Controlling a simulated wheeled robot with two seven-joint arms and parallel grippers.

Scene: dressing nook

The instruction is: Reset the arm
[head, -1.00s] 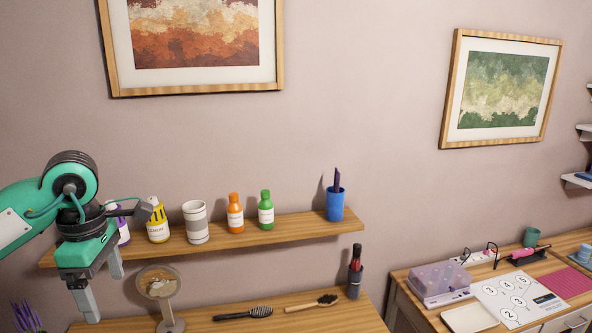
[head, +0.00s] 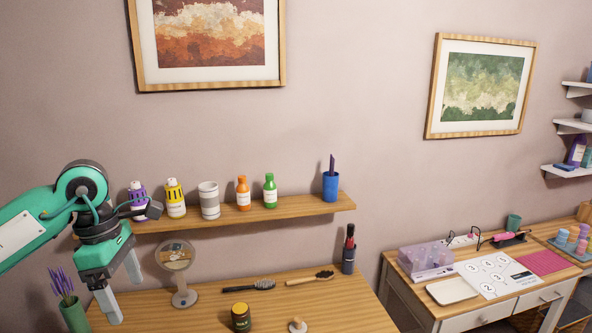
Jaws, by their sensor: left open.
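My left gripper (head: 124,288) is at the lower left in the head view, on a green arm that comes in from the left edge. Its two grey fingers point down and stand apart, with nothing between them. It hangs in front of the wooden dresser (head: 340,304), left of the round mirror (head: 174,256) and right of the plant pot with purple flowers (head: 75,315). My right gripper is not in view.
A wall shelf (head: 300,209) holds several bottles, a striped canister (head: 209,200) and a blue cup (head: 331,186). On the dresser are two brushes, a dark jar (head: 241,317) and a dark holder (head: 348,262). A desk (head: 415,287) stands at right.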

